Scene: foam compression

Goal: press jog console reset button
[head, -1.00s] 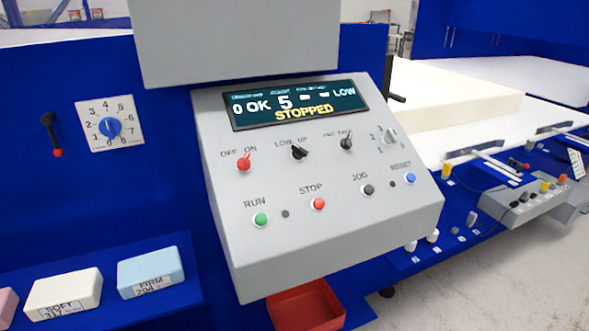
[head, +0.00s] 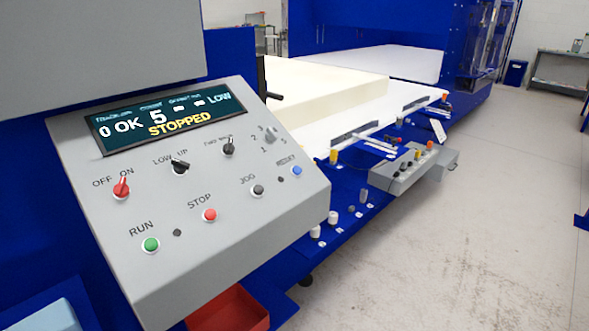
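A small grey console box (head: 402,183) with a row of several small buttons or knobs stands on the blue machine's front ledge, right of centre in the head view. Some knobs on it look dark, and one near its far end is orange (head: 430,145). Its labels are too small to read. The large sloped grey panel (head: 230,255) at left has a blue button (head: 296,170) with a blurred label above it, and a dark button (head: 258,190) marked JOG. Neither of my grippers is in view.
The panel display (head: 170,117) reads STOPPED. It also has a green RUN button (head: 151,244) and a red STOP button (head: 209,215). A red bin (head: 235,312) sits below. Cream foam (head: 325,88) lies on the machine bed. Open concrete floor (head: 480,240) is at right.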

